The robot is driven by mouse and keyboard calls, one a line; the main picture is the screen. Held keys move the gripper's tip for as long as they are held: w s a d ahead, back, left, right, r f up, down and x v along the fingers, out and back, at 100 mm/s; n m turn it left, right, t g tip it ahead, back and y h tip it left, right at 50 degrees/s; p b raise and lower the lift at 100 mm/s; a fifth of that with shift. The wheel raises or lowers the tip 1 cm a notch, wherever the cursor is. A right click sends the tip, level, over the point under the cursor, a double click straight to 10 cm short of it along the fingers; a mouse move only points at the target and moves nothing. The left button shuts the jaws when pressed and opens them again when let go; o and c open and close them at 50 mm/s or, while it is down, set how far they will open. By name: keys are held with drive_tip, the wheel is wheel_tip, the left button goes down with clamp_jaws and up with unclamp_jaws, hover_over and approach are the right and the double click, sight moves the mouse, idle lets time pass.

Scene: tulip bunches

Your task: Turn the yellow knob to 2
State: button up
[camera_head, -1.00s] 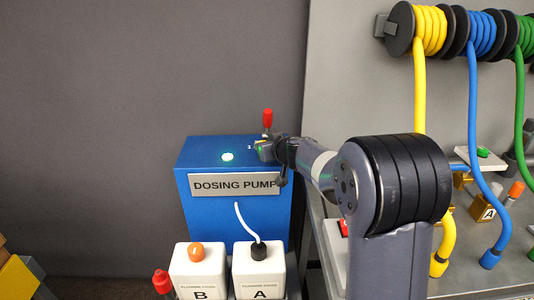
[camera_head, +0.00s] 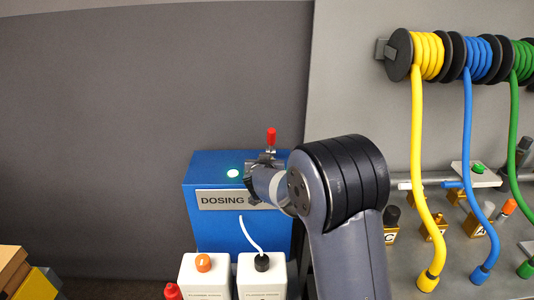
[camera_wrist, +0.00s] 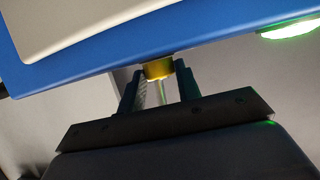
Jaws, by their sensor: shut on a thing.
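The yellow knob (camera_wrist: 158,68) shows in the wrist view at the edge of the blue dosing pump box (camera_wrist: 100,72). My gripper (camera_wrist: 160,80) is shut on it, with one dark finger on each side. In the head view my gripper (camera_head: 262,160) is at the top front edge of the dosing pump (camera_head: 205,240). My wrist hides the knob there and covers part of the pump's label (camera_head: 220,200). No number marks of the knob's scale can be read, so its setting cannot be told.
A lit green lamp (camera_head: 233,173) and a red-capped part (camera_head: 271,137) are by my gripper. White bottles (camera_head: 205,278) stand in front of the pump. Yellow (camera_head: 417,130), blue and green hoses hang at the right over the grey bench.

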drive_tip(key=shift+f+m+h+p, duration=0.15)
drive_tip(key=shift+m+h+p, duration=0.2)
drive_tip(key=shift+p, duration=0.45)
drive_tip(key=o, duration=1)
drive_tip(key=shift+a, duration=0.1)
drive_tip(key=v, duration=1.1)
drive_tip(key=shift+w, duration=0.1)
